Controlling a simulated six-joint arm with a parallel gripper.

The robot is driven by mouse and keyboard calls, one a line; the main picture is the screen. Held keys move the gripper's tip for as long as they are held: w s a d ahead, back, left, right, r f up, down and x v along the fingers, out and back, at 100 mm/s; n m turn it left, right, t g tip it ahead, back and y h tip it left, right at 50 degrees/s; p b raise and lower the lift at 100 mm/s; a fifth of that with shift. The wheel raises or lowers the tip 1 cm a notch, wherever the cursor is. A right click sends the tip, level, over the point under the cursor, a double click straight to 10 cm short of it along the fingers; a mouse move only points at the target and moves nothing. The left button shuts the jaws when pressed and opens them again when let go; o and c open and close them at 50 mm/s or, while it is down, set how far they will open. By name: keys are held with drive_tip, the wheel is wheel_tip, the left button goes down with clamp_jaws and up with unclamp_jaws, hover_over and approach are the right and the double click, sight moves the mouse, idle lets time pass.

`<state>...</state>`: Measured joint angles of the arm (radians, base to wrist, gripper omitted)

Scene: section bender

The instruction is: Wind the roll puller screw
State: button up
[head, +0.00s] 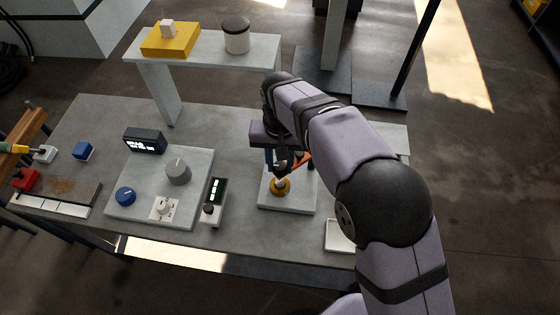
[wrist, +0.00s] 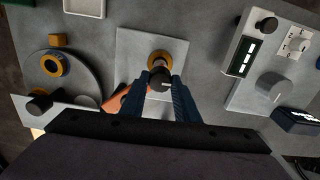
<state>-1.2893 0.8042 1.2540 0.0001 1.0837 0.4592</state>
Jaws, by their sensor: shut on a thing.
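The roll puller shows as an orange ring-shaped base (head: 281,187) on a pale square plate (head: 266,201). In the wrist view the same orange base (wrist: 152,55) has a dark upright screw head (wrist: 159,77) above it. My gripper (wrist: 160,88) has its two blue fingers on either side of this head and is shut on it. In the head view my gripper (head: 280,166) is above the base, and my arm hides part of the plate. An orange-red part (wrist: 117,97) sticks out beside the left finger; in the head view it shows behind my gripper (head: 304,159).
Left of the plate stand a small meter with a lit display (head: 216,195) and a panel with a grey knob (head: 178,171) and blue knob (head: 125,196). A raised shelf (head: 215,48) stands at the back. A white tray (head: 340,236) lies near the front edge.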

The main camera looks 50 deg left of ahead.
drive_tip(key=m, duration=1.5)
drive_tip(key=shift+r+p, duration=0.1)
drive_tip(key=shift+p, duration=0.25)
drive_tip(key=shift+m, duration=2.3)
drive_tip(key=o, duration=1)
drive_tip(key=shift+o, duration=0.2)
